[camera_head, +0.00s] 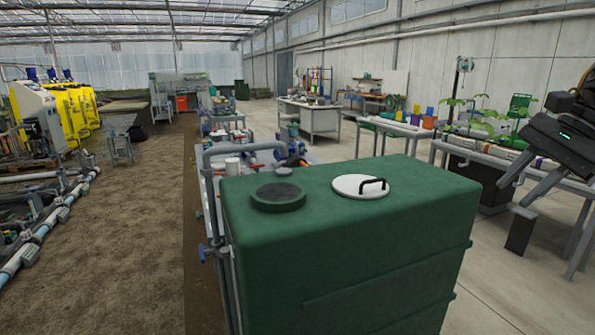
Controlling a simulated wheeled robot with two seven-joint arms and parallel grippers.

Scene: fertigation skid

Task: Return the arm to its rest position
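My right gripper (513,207) shows at the right edge, with its dark body and grey fingers pointing down and left. Its fingers stand apart, with nothing seen between them. It is to the right of the green tank (350,255) and apart from it in the picture. My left arm and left gripper are not in view.
Plant benches (474,146) stand behind my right gripper. The dirt floor at left has open room.

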